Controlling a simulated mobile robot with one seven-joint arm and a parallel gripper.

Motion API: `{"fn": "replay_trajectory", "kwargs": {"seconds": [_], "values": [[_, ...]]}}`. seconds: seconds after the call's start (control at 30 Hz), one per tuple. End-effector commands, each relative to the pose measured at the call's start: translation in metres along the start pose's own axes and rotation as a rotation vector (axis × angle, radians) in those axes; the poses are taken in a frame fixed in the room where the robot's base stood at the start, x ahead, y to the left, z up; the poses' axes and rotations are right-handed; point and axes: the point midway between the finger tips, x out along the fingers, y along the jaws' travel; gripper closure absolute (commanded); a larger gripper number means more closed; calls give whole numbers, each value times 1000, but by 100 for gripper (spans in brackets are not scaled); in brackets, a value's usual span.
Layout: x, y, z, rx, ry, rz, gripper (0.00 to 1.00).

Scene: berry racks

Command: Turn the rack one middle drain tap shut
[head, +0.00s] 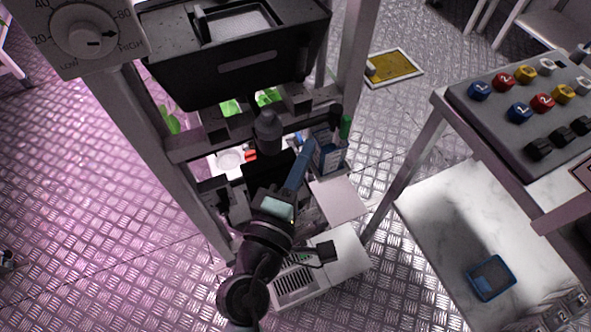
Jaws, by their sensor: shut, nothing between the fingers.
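The rack (352,60) is a grey metal frame with a black tank (240,65) on its upper level. A dark grey cylindrical fitting (267,132) sits on the rack's front below the tank; I cannot tell whether it is part of the drain tap. No middle drain tap handle can be clearly made out. My arm reaches up from the bottom centre into the rack's lower part. My gripper (299,168) looks shut and empty, just right of and below the grey fitting. Its fingertips are small and hard to separate from the clutter behind. Contact with a tap cannot be seen.
Green plants (268,97) show below the tank. A dial panel (84,35) is at upper left. A button console (525,105) stands on the right-hand table, with a blue-rimmed tray (491,278) on the lower shelf. A yellow floor plate (397,66) lies behind. Floor at left is clear.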

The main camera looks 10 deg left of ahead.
Motion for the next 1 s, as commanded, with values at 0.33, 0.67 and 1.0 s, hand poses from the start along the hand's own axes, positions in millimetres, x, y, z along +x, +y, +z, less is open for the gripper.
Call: {"fn": "replay_trajectory", "kwargs": {"seconds": [0.33,0.67,1.0], "values": [[46,1,23,-1,-3,-1,100],[52,0,29,-1,-1,0,100],[52,3,29,10,-1,-11,100]]}}
